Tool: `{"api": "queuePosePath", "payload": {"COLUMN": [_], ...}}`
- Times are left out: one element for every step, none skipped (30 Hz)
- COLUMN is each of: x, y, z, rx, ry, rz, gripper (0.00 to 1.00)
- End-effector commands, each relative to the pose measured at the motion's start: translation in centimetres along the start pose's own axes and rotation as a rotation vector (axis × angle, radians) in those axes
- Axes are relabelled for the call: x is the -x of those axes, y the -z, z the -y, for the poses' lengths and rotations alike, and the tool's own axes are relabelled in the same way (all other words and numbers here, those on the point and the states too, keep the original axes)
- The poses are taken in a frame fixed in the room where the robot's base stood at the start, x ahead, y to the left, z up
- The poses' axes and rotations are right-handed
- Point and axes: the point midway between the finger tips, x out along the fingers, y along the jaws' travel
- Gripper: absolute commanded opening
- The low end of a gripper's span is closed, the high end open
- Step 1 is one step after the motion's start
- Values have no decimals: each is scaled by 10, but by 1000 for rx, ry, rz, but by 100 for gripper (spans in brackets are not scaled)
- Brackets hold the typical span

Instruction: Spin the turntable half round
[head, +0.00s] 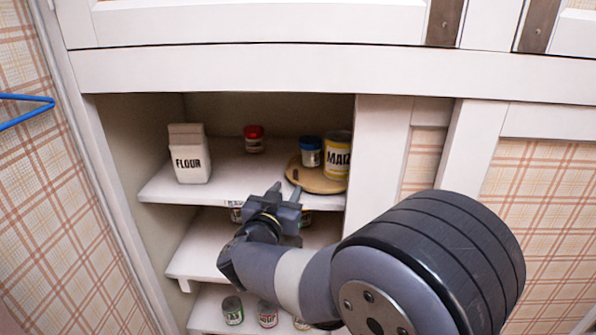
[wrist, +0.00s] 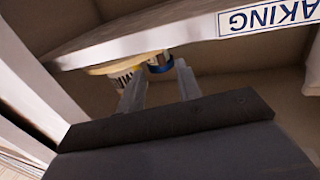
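The turntable (head: 318,184) is a round wooden disc on the top shelf, at its right end. A small brown peg (head: 296,174) stands near its left edge. A yellow MAIZ tin (head: 337,155) and a blue-lidded jar (head: 311,152) stand on it. My gripper (head: 286,190) is in front of the shelf edge, just left of and below the turntable. Its two fingers are apart with nothing between them. In the wrist view, which looks upside down, the fingers (wrist: 160,88) point toward the turntable's pale edge (wrist: 102,69) and the jar's blue lid (wrist: 160,68).
A FLOUR bag (head: 189,154) and a red-lidded jar (head: 254,139) stand left on the top shelf (head: 225,182), with free room between bag and turntable. A white upright panel (head: 372,165) is close right of the turntable. Lower shelves (head: 200,245) hold several jars.

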Motion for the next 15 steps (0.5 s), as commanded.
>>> {"api": "queuePosePath", "payload": {"x": [-10,-16,-24,-30,-36,-44,-50,-55,-62,-66,-70,-76,-79,-82,-85], "y": [1,1,2,2,1,2,2,1,2,1,1,1,1,1,1], "z": [-2,-2,-1,-2,-1,-2,-1,-1,-1,-2,-1,-1,-1,-1,0], "rx": [1,1,0,-1,0,-1,-1,0,0,0,0,0,-1,-1,-1], "ry": [-5,-4,-4,-5,-3,-4,-3,-2,-2,-2,-1,-1,-1,0,1], "rz": [0,0,0,0,0,0,0,1,0,0,0,1,0,-1,-1], "gripper": [33,33,33,33,33,33,33,33,33,33,33,33,33,33,33]}}
